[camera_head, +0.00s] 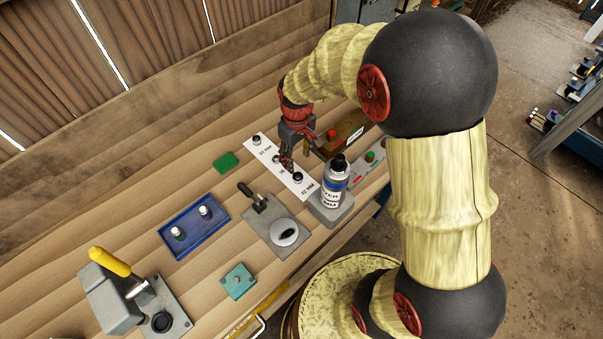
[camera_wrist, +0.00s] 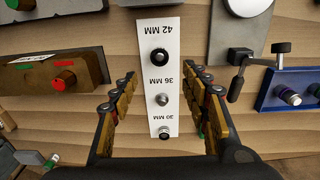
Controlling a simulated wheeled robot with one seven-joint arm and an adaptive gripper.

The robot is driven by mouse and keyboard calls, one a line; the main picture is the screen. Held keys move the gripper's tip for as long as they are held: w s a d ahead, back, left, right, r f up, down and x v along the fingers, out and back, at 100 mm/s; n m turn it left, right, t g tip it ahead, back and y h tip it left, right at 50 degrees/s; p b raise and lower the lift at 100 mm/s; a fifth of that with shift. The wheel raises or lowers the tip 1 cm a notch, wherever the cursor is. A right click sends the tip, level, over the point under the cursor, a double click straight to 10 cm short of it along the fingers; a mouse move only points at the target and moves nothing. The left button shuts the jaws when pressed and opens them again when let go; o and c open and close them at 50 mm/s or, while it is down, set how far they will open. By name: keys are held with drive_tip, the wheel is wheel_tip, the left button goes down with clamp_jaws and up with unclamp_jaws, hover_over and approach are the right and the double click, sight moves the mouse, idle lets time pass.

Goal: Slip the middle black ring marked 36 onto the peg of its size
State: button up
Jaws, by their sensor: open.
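A white strip (camera_wrist: 158,32) marked 42, 36 and 30 MM lies on the bench. Dark rings show at the 42 mark (camera_wrist: 160,56) and the 30 mark (camera_wrist: 165,131).
A bottle (camera_head: 335,176) stands on a grey stand just right of the strip. A brown box with a red knob (camera_head: 332,134) is behind it. A green block (camera_head: 226,161) lies left. A grey lever plate (camera_head: 266,212) sits between strip and tray.

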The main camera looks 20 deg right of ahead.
sight(298, 177)
wheel_tip(298, 177, down, 2)
drive_tip(key=shift+w+d+f, duration=0.1)
drive_tip(key=shift+d, duration=0.05)
drive_tip(key=shift+f+b, duration=0.35)
drive_tip(key=shift+f, duration=3.55)
drive_tip(key=shift+c, duration=0.2)
drive_tip(key=c, duration=0.8)
